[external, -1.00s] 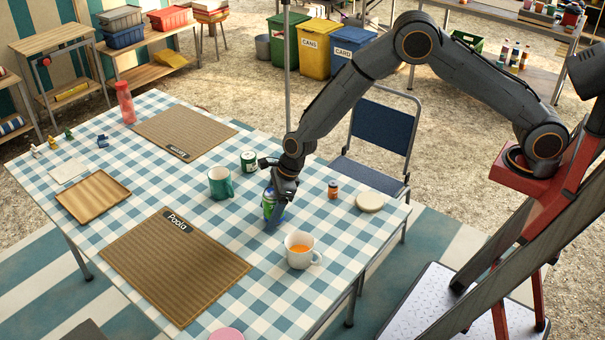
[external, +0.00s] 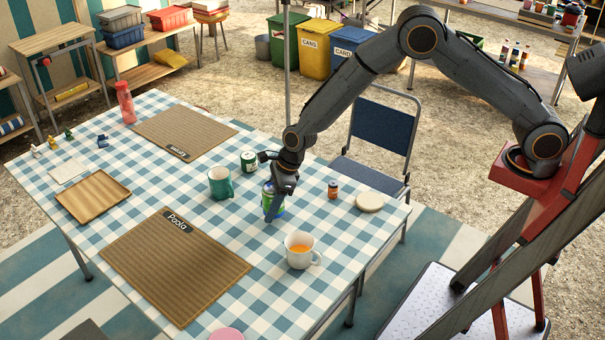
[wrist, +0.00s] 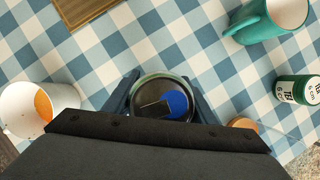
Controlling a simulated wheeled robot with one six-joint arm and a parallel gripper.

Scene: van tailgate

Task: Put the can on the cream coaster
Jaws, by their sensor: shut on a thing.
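The can (external: 268,199), with green and blue on it, stands upright at the table's right half. Its dark round top (wrist: 160,97) shows in the wrist view between my fingers. My gripper (external: 273,207) reaches down around the can and is shut on it; whether the can's base touches the cloth I cannot tell. The cream coaster (external: 370,202) lies bare near the table's right edge, to the right of the can. The coaster does not show in the wrist view.
Near the can stand a teal mug (external: 221,183), a green-and-white tin (external: 249,161), a small brown jar (external: 333,188) and a white mug with orange drink (external: 300,249). A woven mat (external: 170,265) lies to the left. Cloth between jar and white mug is clear.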

